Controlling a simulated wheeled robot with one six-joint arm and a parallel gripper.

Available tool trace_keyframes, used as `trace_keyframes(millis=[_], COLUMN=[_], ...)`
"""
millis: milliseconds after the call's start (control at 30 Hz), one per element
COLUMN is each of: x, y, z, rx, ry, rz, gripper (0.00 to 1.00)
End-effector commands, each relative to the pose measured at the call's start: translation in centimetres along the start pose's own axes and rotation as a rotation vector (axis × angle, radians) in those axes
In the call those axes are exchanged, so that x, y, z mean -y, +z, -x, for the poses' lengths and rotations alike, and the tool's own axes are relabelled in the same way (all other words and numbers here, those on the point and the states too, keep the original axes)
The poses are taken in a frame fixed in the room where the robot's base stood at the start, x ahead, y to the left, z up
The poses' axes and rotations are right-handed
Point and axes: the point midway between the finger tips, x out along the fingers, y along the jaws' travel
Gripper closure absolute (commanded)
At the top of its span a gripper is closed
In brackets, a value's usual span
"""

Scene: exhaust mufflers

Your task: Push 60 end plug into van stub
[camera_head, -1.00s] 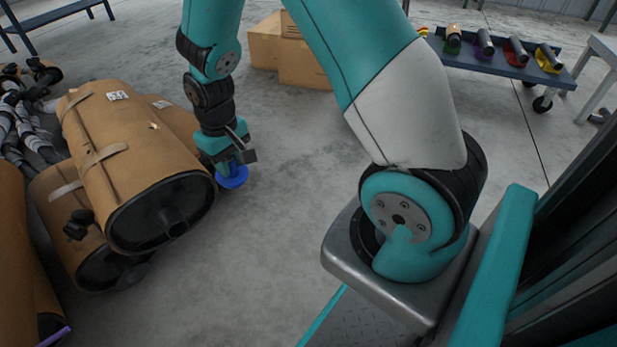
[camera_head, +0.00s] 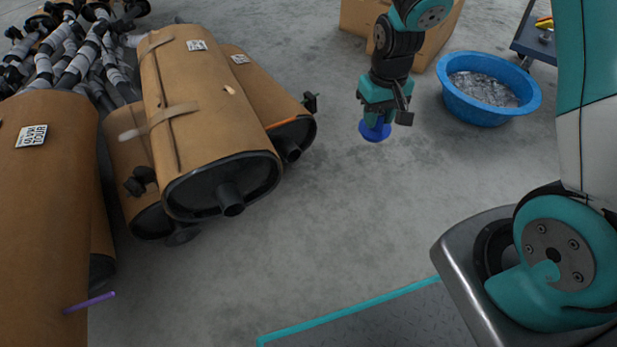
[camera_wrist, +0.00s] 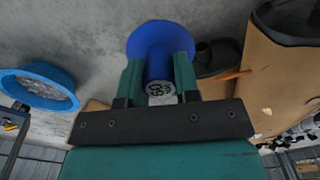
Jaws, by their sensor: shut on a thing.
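My gripper (camera_head: 382,112) is shut on a blue end plug (camera_head: 374,131), held in the air to the right of the wrapped mufflers. The mufflers lie in brown wrapping, with dark end caps and short pipe stubs. The front muffler (camera_head: 205,110) has a stub (camera_head: 231,200) facing me. A muffler behind it (camera_head: 262,92) has a stub (camera_head: 291,152) beside an orange mark. I cannot tell which stub is the van's.
A blue tub (camera_head: 448,98) of greyish contents stands right of my gripper. Cardboard boxes (camera_head: 362,14) stand behind it. A large wrapped muffler (camera_head: 45,200) with a purple stick (camera_head: 90,301) is at left. The floor between the mufflers and my base is clear.

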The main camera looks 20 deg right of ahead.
Motion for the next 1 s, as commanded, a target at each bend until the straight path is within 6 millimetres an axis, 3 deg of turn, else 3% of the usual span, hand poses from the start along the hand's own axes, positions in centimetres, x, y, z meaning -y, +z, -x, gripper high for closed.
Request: trace_keyframes(millis=[167, 367, 600, 800, 1000], x=[2.5, 7.2, 11.5, 12.4, 11.3], y=[-3.3, -10.2, -16.8, -18.4, -17.0], z=[-3.8, -12.0, -22.1, -28.1, -33.7], rx=[-0.056, -0.270, -0.742, -1.113, -1.404], ry=[0.028, 0.074, 0.030, -0.032, 0.001], rz=[0.154, 0.511, 0.902, 0.974, 0.861], gripper=[0.94, 0.94, 0.94, 0.93, 0.93])
